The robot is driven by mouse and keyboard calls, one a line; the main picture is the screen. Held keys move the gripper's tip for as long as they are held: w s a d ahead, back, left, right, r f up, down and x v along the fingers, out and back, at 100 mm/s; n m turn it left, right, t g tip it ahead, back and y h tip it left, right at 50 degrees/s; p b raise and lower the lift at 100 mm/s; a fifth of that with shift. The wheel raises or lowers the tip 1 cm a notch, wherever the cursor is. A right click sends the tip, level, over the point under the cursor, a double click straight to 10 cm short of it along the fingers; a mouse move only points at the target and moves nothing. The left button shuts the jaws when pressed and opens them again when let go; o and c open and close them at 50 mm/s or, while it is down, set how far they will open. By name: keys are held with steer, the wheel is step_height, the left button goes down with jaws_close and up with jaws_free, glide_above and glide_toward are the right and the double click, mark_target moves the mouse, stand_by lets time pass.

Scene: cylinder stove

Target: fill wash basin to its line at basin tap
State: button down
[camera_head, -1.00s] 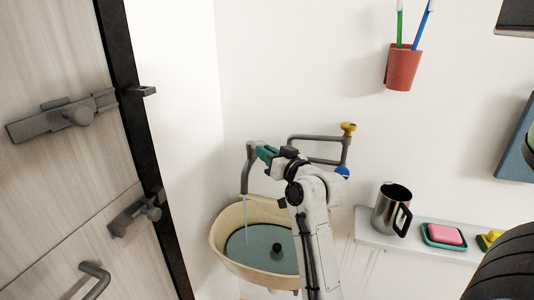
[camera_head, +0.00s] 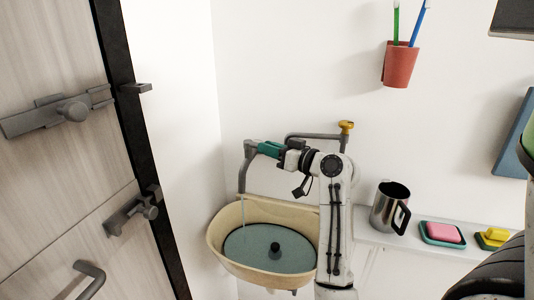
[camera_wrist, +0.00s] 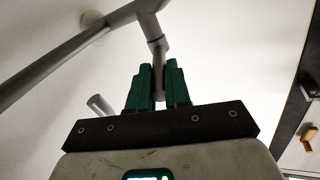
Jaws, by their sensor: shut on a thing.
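The cream wash basin (camera_head: 216,240) stands below the tap and holds blue-green water (camera_head: 245,245), with a dark knob rising from its middle. I cannot make out a fill line. The grey basin tap (camera_head: 243,178) bends down over the basin's left side. A faint thin stream (camera_head: 243,212) falls from its spout. My gripper (camera_head: 260,147), with green fingers, reaches from the right to the top of the tap. In the wrist view its fingers (camera_wrist: 157,88) are shut on a short grey bar (camera_wrist: 157,50) that joins the tap's pipe.
A yellow valve knob (camera_head: 346,126) tops the wall pipe to the right. A metal mug (camera_head: 388,208), pink soap (camera_head: 443,231) and a yellow item (camera_head: 494,236) sit on a shelf. A red cup (camera_head: 400,66) holds toothbrushes. A door with latches (camera_head: 70,112) is at left.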

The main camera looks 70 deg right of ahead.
steer(key=shift+d+n+y, duration=0.35)
steer(key=shift+n+y, duration=0.15)
steer(key=shift+y, duration=0.2)
steer(key=c, duration=1.1)
jaws_free()
steer(key=s, duration=0.3)
steer(key=s+a+b, duration=0.1)
steer(key=s, duration=0.3)
steer(key=s+a+b, duration=0.1)
steer(key=s, duration=0.2)
steer(key=shift+s, duration=0.35)
